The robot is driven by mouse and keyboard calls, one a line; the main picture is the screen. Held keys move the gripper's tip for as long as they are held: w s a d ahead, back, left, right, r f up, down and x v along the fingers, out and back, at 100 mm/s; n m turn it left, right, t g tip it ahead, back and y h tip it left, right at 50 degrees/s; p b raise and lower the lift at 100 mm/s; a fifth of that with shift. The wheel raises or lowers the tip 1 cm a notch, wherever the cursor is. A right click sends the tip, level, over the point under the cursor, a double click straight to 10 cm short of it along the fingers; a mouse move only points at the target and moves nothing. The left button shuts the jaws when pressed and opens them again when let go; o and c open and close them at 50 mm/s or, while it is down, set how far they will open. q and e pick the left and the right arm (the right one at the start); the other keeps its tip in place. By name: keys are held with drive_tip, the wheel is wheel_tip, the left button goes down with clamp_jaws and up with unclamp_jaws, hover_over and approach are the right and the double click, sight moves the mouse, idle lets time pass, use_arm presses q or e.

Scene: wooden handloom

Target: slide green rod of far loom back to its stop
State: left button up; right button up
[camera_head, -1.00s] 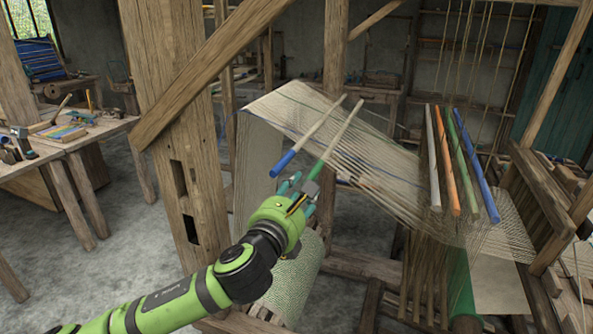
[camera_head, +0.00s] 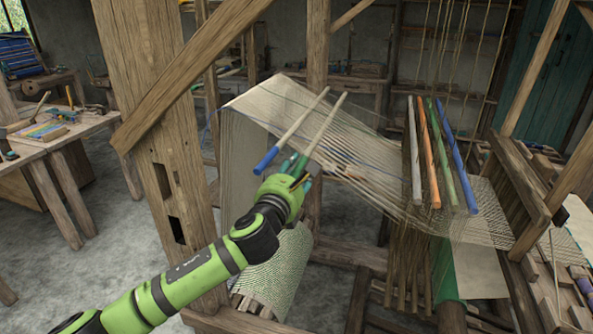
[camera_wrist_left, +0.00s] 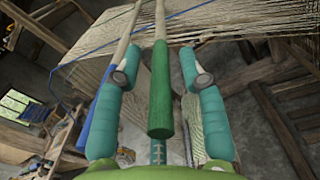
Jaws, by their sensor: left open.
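A pale wooden rod with a green end (camera_head: 300,164) lies aslant over the pale threads of the loom. My left gripper (camera_head: 293,172) is at its lower end and partly hides it. In the left wrist view, the green end (camera_wrist_left: 160,95) lies between my two open teal fingers (camera_wrist_left: 158,78), with gaps visible on both sides. A similar rod with a blue end (camera_head: 266,160) lies parallel, just left of it; it also shows in the left wrist view (camera_wrist_left: 97,122), partly behind the left finger. My right gripper is not in view.
Several rods lie side by side at the right of the threads: white (camera_head: 415,155), orange (camera_head: 429,160), green (camera_head: 443,155) and blue (camera_head: 456,160). A thick wooden post (camera_head: 160,130) with a slanting brace stands left of my gripper. A workbench (camera_head: 60,145) is at the far left.

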use_arm(q)
drive_tip(key=shift+c, duration=0.4)
clamp_jaws()
drive_tip(key=shift+a, duration=0.1)
drive_tip(key=a+p, duration=0.1)
drive_tip(key=a, duration=0.1)
drive_tip(key=w+a+r+p, duration=0.1)
drive_tip(key=shift+w+a+r, duration=0.2)
drive_tip(key=shift+a, duration=0.2)
drive_tip(key=shift+o, duration=0.4)
unclamp_jaws()
drive_tip(key=shift+a, duration=0.1)
drive_tip(key=shift+s+f, duration=0.1)
